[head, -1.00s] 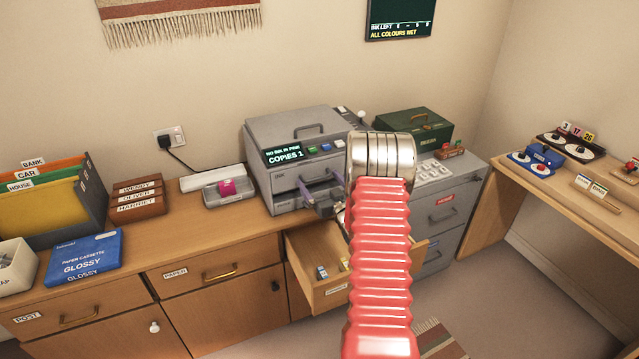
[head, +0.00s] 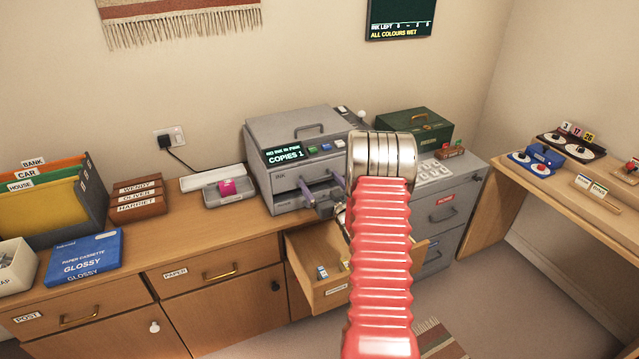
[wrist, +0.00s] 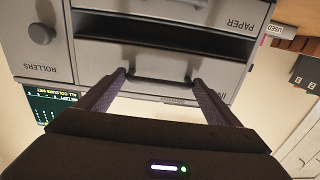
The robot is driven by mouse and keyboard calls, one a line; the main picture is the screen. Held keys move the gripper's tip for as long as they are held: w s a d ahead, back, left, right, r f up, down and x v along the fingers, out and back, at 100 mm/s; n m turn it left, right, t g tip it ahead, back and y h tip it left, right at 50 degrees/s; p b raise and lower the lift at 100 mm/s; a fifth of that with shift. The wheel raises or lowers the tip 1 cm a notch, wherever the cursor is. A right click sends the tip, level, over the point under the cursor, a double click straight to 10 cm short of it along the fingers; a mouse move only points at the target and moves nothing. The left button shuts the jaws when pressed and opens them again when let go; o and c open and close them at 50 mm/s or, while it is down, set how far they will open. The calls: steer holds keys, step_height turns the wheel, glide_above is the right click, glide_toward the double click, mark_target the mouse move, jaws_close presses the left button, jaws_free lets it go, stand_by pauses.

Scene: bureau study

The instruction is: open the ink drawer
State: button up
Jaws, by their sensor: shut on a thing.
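The grey copier (head: 262,150) stands on the wooden counter; its display reads "COPIES 1". The ink drawer front (head: 287,180), labelled INK, is on its front face. In the wrist view, which is upside down, the ink drawer front (wrist: 222,97) lies between and behind my fingers. My gripper (wrist: 156,77) has one dark finger at each end of the drawer's bar handle (wrist: 150,85) and is shut on it. In the head view my gripper (head: 322,187) is at the copier front, partly hidden by my arm. I cannot tell whether the drawer has slid out.
An open wooden counter drawer (head: 310,300) juts out under the copier. A grey case with a pink piece (head: 235,187) lies left of it. A green box (head: 415,130) and grey cabinet (head: 450,215) stand right.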

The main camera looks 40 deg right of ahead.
steer(key=v, duration=1.3)
steer(key=shift+d, duration=0.15)
steer(key=o, duration=1.2)
steer(key=v, duration=1.4)
steer(key=shift+w, duration=0.1)
